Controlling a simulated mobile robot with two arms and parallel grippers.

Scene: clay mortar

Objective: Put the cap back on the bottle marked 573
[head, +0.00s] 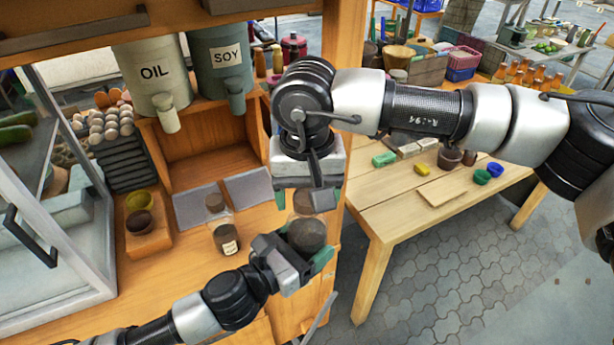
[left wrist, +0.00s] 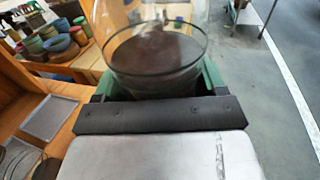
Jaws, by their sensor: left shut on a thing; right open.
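My left gripper (head: 305,262) is shut on a clear glass bottle (head: 307,236) with dark brown contents and holds it up at the counter's front edge. The left wrist view shows this bottle (left wrist: 155,60) close up between the green fingers; its top is cut off. My right gripper (head: 308,198) is open directly above the bottle, fingers pointing down. A brown piece (head: 303,203) shows between its fingers at the bottle's top; I cannot tell if it is the cap. No number is readable.
Two grey trays (head: 190,208) lie behind the second bottle. Bowls (head: 139,222) on a wooden block stand left, beside a glass case (head: 50,230). OIL (head: 155,80) and SOY (head: 222,65) dispensers hang above. A wooden post (head: 345,45) rises behind my right gripper.

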